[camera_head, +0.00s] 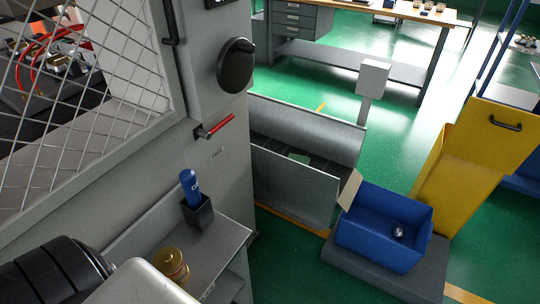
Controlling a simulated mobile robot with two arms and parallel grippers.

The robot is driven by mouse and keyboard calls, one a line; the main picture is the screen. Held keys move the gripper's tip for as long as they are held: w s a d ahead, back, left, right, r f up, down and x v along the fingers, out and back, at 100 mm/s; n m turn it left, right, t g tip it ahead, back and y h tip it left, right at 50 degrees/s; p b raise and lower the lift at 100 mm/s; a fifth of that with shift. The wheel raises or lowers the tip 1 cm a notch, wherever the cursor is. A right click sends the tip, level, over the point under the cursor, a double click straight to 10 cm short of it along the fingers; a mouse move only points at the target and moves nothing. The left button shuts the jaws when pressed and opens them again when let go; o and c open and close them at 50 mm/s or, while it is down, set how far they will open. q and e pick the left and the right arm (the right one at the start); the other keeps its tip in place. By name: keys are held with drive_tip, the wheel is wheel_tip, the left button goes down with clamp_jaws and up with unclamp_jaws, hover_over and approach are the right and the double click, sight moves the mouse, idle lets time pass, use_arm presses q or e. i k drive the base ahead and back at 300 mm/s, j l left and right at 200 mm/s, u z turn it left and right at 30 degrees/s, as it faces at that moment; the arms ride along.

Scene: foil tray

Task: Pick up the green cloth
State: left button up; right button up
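I cannot clearly make out a green cloth. A small pale green patch (299,158) shows behind the upright grey panel (295,185), beside the grey rounded conveyor-like cover (305,130). I cannot tell whether it is cloth or floor. Neither of my grippers is in view. Black and pale rounded parts at the lower left, probably my arm, cover part of the shelf.
A grey machine (215,100) with a mesh door fills the left. Its shelf (220,240) holds a blue bottle (189,186) in a dark holder and a brass piece (172,265). A blue box (375,240) and yellow bin (465,165) stand right. Green floor (285,260) is clear.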

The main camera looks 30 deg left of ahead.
sight(305, 160)
drive_tip(key=u, duration=0.8)
drive_tip(key=i+l+u, duration=0.35)
drive_tip(key=l, duration=0.3)
drive_tip(key=i+l+u, duration=0.2)
drive_tip(key=l, duration=0.2)
drive_tip(key=i+l+u, duration=0.2)
drive_tip(key=l, duration=0.2)
drive_tip(key=l+u, duration=0.15)
drive_tip(key=l, duration=0.25)
drive_tip(key=i+l+u, duration=0.2)
drive_tip(key=l, duration=0.25)
drive_tip(key=k+j, duration=0.05)
